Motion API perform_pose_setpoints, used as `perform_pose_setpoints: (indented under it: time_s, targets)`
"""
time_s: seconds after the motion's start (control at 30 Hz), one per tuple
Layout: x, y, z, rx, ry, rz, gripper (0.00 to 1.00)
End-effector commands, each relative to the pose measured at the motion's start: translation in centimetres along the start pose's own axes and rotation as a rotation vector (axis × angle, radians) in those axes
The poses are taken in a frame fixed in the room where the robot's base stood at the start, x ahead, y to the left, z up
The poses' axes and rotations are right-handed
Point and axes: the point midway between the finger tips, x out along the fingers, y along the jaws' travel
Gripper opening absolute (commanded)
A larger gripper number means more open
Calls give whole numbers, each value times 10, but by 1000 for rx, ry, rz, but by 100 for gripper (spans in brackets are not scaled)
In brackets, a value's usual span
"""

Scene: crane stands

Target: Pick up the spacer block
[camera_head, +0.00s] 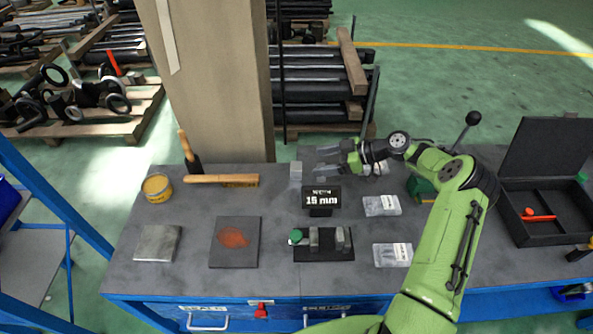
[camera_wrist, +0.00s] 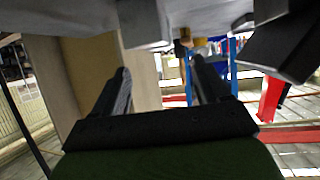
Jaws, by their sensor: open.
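A small grey block (camera_head: 296,173) stands upright at the back middle of the bench, just left of my gripper in the head view; it looks like a spacer block. My gripper (camera_head: 322,165) reaches in from the right, low over the bench, with its fingers apart and pointing left. In the wrist view my two dark fingers (camera_wrist: 163,78) are spread with nothing held between them. A grey block-like shape (camera_wrist: 145,22) shows beyond them at the top. Two more grey blocks (camera_head: 314,238) stand on a dark tray (camera_head: 322,257) nearer the front.
A black "15 mm" sign (camera_head: 321,197) stands just in front of my gripper. Clear packets (camera_head: 381,205) lie to its right. A wooden-handled tool (camera_head: 221,179), a yellow tin (camera_head: 157,187) and a dark plate (camera_head: 235,255) are on the left. An open black case (camera_head: 545,205) is at right.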

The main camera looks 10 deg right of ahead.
Motion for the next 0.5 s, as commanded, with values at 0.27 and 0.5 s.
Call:
perform_pose_setpoints:
  time_s: [0.27,0.5]
  targets:
    - [32,0,0,1,-1,-2,75]
    - [68,1,0,1,-2,-1,75]
